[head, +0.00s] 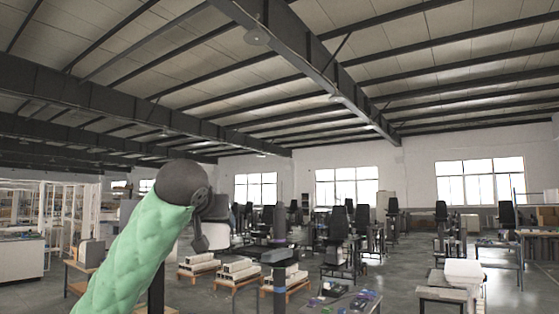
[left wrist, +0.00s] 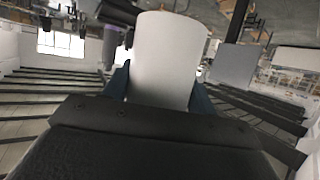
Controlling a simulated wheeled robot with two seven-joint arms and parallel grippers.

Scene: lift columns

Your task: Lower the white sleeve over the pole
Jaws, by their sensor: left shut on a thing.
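The white sleeve (head: 217,237) is held in my left gripper (head: 210,222), left of the pole in the head view. In the left wrist view the sleeve (left wrist: 165,62) fills the space between the two dark blue fingers (left wrist: 160,88), which are shut on it. The pole (head: 280,222) stands upright at the middle of the head view, dark with a purplish band. The sleeve is beside the pole with a visible gap in the head view. In the left wrist view a purplish post (left wrist: 110,45) shows left of the sleeve. My right gripper is out of view.
A dark block (head: 281,256) shows at the pole, partway down; I cannot tell if it is attached. Low wooden stands with white pieces (head: 237,270) are behind. Chairs and workbenches fill the room, and a white box (head: 463,272) stands at right.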

